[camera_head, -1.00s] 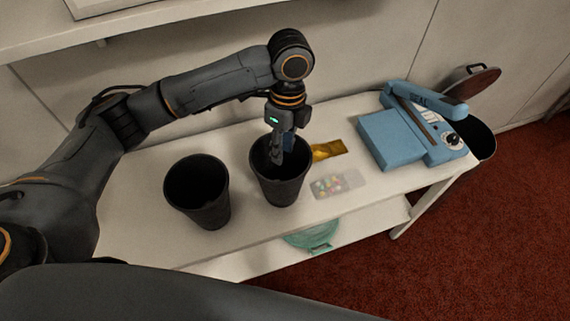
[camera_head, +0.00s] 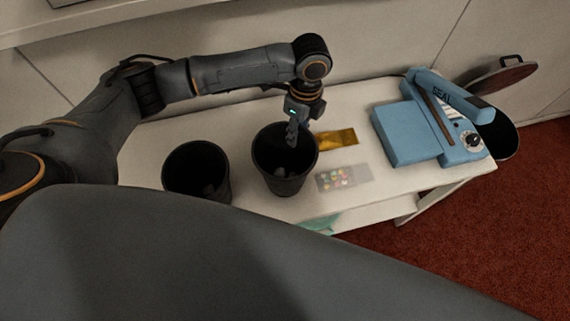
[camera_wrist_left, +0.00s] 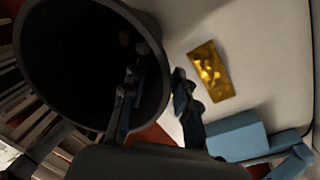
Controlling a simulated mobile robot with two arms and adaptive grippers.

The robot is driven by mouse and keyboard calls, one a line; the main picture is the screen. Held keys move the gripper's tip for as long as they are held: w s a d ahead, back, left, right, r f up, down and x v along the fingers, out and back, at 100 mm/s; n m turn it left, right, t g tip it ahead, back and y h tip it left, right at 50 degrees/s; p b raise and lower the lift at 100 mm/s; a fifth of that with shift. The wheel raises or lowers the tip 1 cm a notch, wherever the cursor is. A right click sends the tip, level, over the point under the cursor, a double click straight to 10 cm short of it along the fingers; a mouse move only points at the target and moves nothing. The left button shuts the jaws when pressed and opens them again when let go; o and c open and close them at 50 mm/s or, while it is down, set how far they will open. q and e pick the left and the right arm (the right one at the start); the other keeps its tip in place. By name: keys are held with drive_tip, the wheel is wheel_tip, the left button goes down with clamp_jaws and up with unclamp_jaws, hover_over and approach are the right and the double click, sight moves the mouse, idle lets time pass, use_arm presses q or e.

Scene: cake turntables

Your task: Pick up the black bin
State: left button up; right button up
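Two black bins stand side by side on the white table: the left bin (camera_head: 183,183) and the right bin (camera_head: 277,184). The right bin has small pale items at its bottom. My left gripper (camera_head: 292,138) is at the right bin's back rim, pointing down. In the left wrist view, the open left gripper (camera_wrist_left: 157,82) has one finger over the inside of the black bin (camera_wrist_left: 75,60) and the other outside it. The rim passes between them; a gap shows beside the outer finger. My right gripper is not in view.
A gold packet (camera_head: 338,139) and a clear packet of coloured pieces (camera_head: 331,180) lie right of the bins. A blue sealer (camera_head: 400,138) stands farther right on the white table (camera_head: 240,207).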

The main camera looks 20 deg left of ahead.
sight(297, 146)
use_arm(q)
drive_tip(key=shift+f, duration=0.3)
drive_tip(key=f, duration=0.1)
drive_tip(key=f+p, duration=0.2)
drive_tip(key=f, duration=0.1)
drive_tip(key=shift+s+d+f, duration=0.1)
drive_tip(key=shift+s, duration=0.25)
drive_tip(key=shift+f, duration=0.25)
drive_tip(key=shift+w+f, duration=0.1)
clamp_jaws()
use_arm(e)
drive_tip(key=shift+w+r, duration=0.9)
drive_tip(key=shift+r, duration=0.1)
